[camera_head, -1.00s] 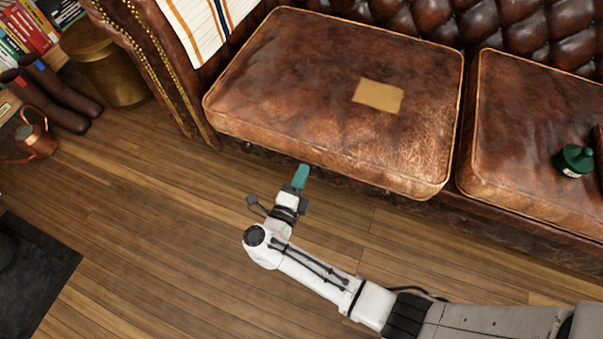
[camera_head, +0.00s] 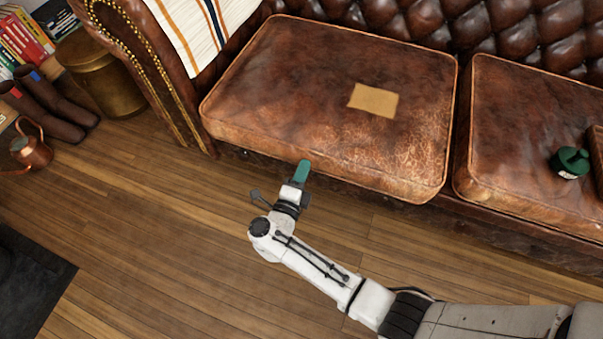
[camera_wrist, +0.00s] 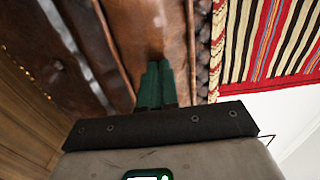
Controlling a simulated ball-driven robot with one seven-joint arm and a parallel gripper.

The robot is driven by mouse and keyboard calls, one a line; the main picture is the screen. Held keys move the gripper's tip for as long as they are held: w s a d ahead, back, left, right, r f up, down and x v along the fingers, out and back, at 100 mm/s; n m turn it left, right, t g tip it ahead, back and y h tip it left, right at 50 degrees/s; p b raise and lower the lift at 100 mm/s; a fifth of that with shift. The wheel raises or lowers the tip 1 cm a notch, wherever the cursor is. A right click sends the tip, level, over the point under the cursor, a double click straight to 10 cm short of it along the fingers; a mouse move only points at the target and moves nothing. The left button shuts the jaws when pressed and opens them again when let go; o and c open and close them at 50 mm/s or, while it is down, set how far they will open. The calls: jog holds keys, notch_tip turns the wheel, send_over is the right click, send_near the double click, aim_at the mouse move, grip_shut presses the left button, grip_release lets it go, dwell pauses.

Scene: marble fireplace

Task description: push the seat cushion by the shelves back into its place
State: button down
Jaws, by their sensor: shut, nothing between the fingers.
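The brown leather seat cushion (camera_head: 320,75) nearest the shelves lies on the sofa, with a tan patch (camera_head: 373,100) on top. Its front edge sits slightly forward of the neighbouring cushion's front line. My gripper (camera_head: 304,166) is at its front edge, left of the middle, with green fingers pointing at the front face. In the wrist view my gripper's fingers (camera_wrist: 156,84) are side by side, shut and empty, against the brown leather of the cushion (camera_wrist: 150,25). I cannot tell whether the tips touch it.
A second cushion (camera_head: 510,130) lies to the right, carrying a green bottle (camera_head: 569,162). The sofa arm (camera_head: 130,50) with a striped cloth (camera_head: 205,25) is at left. Wooden floor in front is clear.

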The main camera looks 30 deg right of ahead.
aim_at(310, 156)
jog(key=shift+w+d, duration=0.1)
jog(key=shift+d, duration=0.2)
jog(key=shift+w+d+r, duration=0.1)
jog(key=shift+w+d, duration=0.25)
jog(key=shift+d, duration=0.15)
jog(key=shift+b+x, duration=0.3)
jog(key=shift+x, duration=1.15)
jog(key=shift+w+d, duration=0.2)
jog(key=shift+d, duration=0.1)
jog(key=shift+w+d, duration=0.1)
jog(key=shift+d, duration=0.05)
jog(key=shift+p+v, duration=0.4)
jog(key=shift+v, duration=1.5)
